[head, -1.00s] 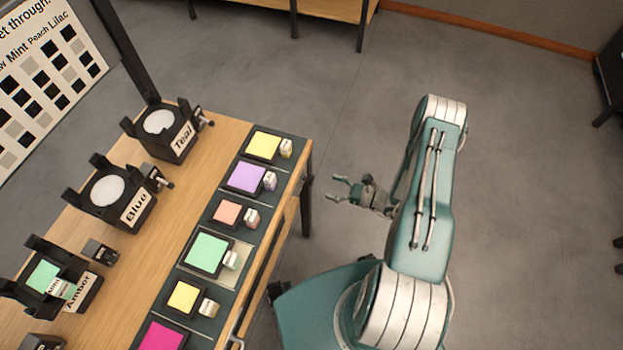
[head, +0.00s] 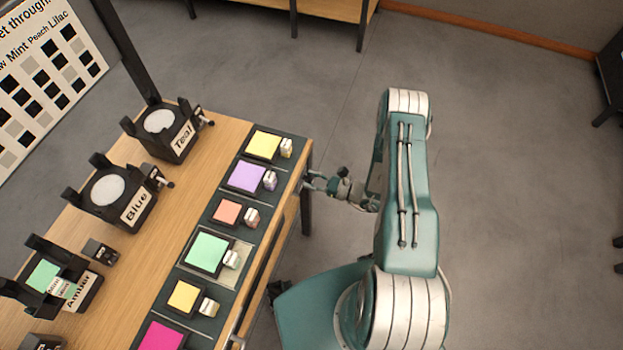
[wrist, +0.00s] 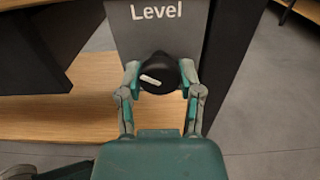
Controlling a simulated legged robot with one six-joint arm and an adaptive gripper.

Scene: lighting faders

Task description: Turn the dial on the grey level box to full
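The grey level box (wrist: 185,20), lettered "Level", stands straight ahead at the top of the wrist view. Its round black dial (wrist: 163,68) is on the face below the lettering. A short white mark (wrist: 150,80) lies on the dial's lower left part, slanting slightly down to the right. My gripper (wrist: 160,78) is open, one finger on each side of the dial. Whether the pads touch the dial is unclear. In the head view my gripper (head: 308,181) is at the table's right edge; the level box cannot be made out there.
The wooden table (head: 217,140) holds several coloured filter squares in a dark strip and black holders labelled Teal (head: 172,135), Blue (head: 120,195) and Amber (head: 60,285). A dark post (wrist: 230,60) stands right of the level box. Grey floor lies open to the right.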

